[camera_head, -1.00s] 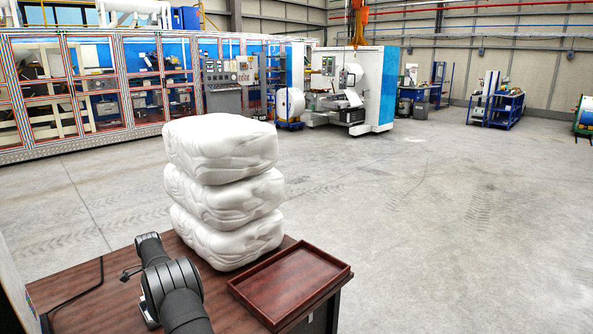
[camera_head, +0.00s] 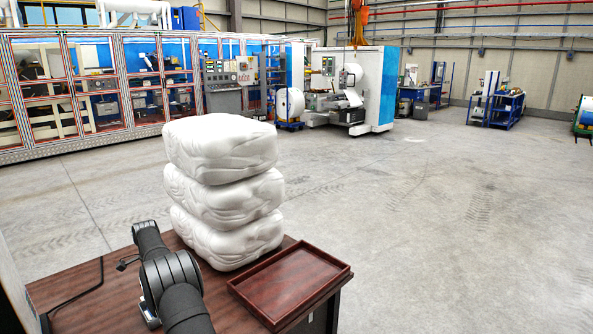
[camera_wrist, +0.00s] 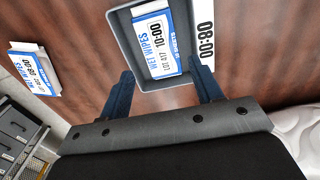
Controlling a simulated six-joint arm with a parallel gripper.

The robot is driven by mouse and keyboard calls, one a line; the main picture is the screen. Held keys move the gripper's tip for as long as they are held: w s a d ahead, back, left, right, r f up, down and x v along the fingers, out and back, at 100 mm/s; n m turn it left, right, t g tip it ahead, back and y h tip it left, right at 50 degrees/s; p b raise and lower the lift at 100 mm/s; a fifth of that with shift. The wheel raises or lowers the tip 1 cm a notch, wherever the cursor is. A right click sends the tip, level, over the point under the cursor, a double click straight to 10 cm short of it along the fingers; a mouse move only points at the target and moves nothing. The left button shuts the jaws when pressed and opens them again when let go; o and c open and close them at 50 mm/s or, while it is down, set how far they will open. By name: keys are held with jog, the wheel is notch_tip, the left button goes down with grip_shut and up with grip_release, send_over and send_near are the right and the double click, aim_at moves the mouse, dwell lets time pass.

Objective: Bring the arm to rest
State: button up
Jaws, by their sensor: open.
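My gripper (camera_wrist: 164,88) shows in the wrist view, its two blue fingers spread apart with nothing held between them. It points down over the brown table. A grey tray (camera_wrist: 122,45) lies ahead of the fingers. A second wipes pack (camera_wrist: 35,70) lies on the table to the left, outside the tray. In the head view my arm is at the lower left, and its gripper is not visible.
A stack of white wrapped bundles (camera_head: 222,190) stands on the table beside my arm. An empty red-brown tray (camera_head: 290,282) lies to its right. A white label (camera_wrist: 204,30) reads 08:00 at the grey tray's right. Grey drawers (camera_wrist: 15,125) show lower left.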

notch_tip(320, 180, down, 7)
jog(key=shift+f, duration=0.15)
notch_tip(320, 180, up, 5)
jog(key=shift+w+d+f, duration=0.1)
jog(key=shift+d, duration=0.05)
jog(key=d+r, duration=0.7)
jog(key=d, duration=0.5)
jog(key=s+d+f+m, duration=0.1)
jog(key=s+m, duration=0.3)
jog(key=s, duration=0.8)
jog(key=s+d+f+m, duration=0.2)
jog(key=s+d+m, duration=0.2)
jog(key=s, duration=0.9)
jog(key=shift+s+m, duration=0.2)
jog(key=shift+m, duration=0.2)
jog(key=shift+d, duration=0.1)
dwell(0.3)
